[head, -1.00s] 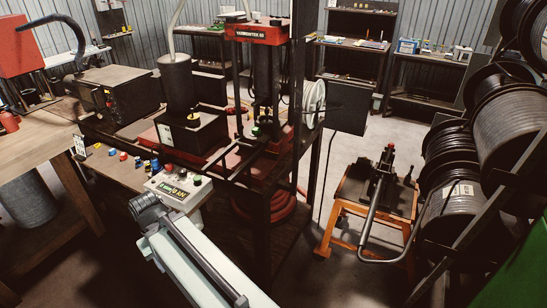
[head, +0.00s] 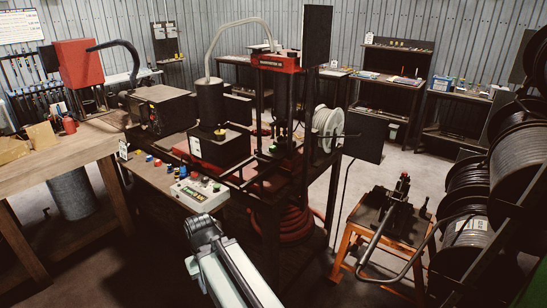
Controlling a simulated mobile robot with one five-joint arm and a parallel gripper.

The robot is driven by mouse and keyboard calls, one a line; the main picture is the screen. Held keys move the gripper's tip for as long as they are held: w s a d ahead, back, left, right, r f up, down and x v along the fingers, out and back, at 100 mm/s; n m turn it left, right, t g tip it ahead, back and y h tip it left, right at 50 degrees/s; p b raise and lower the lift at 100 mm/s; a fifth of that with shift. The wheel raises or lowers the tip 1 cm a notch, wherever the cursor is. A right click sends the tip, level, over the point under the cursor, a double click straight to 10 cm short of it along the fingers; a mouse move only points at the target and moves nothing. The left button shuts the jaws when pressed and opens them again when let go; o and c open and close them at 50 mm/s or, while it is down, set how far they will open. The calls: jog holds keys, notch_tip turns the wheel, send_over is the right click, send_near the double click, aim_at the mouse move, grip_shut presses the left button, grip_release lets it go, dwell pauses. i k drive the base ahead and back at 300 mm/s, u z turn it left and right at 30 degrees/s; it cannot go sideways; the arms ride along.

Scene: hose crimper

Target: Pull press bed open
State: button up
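The press (head: 277,62) stands in the middle of the head view, with a red top and a dark upright frame. Its bed area (head: 287,150) is low between the uprights, with dark red and black parts. I cannot tell from here how far the bed is open. My pale arm (head: 235,278) reaches up from the bottom edge, ending in a grey joint in front of the press bench. My gripper does not show. The arm is apart from the press in the picture.
A control box with buttons (head: 200,193) sits at the bench front, beside small coloured parts. A wooden table (head: 60,165) is on the left. An orange stand (head: 388,250) with a long bent lever and hose reels (head: 520,165) are on the right. Floor shows between them.

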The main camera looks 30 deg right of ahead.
aim_at(281, 153)
jog(key=z, duration=0.75)
jog(key=i, duration=1)
jog(key=k, duration=0.5)
jog(key=u, duration=1.75)
jog(key=k, duration=0.45)
jog(key=u, duration=0.2)
jog(key=i, duration=0.7)
